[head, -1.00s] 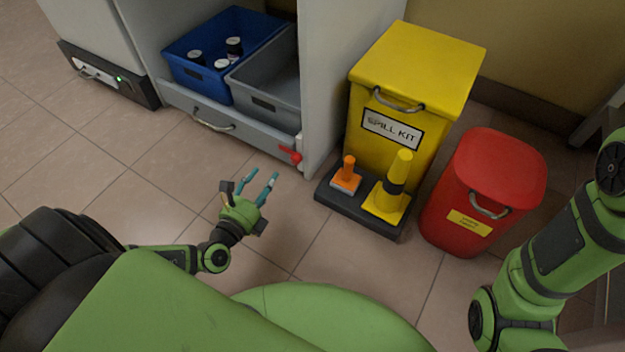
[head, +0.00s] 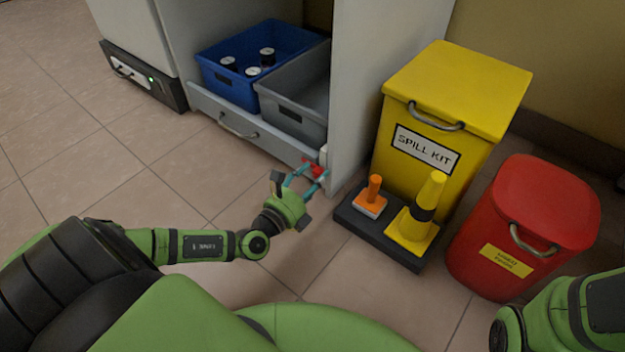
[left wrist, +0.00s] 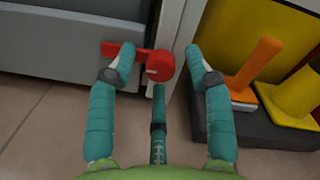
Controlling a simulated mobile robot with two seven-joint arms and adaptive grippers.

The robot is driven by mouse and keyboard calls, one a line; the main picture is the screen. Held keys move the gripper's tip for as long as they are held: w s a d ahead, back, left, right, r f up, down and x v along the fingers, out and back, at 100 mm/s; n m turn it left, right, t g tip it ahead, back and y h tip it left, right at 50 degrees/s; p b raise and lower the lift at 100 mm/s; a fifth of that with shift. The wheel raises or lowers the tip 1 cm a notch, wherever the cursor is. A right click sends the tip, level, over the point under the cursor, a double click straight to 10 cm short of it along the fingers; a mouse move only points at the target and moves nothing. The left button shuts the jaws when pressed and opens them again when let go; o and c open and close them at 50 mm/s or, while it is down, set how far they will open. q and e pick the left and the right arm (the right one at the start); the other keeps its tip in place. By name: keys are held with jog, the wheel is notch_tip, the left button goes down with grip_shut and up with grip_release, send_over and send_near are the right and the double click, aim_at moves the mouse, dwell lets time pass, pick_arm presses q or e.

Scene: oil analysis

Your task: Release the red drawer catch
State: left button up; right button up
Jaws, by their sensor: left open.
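The red drawer catch (head: 317,171) sits at the right end of the grey drawer front (head: 235,122). In the left wrist view the catch (left wrist: 158,66) shows a round red knob with a red bar pointing left across the drawer edge. My left gripper (head: 308,180) is open, its teal fingers close to the catch. In the left wrist view my left gripper (left wrist: 163,65) has its fingertips on either side of the knob, the left one overlapping the bar. I cannot tell whether they touch it. My right gripper is not in view.
To the right are a dark base (head: 360,226) with an orange-handled tool and yellow cone, a yellow spill kit box (head: 455,90) and a red bin (head: 520,220).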

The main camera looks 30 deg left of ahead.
pick_arm(q)
grip_shut()
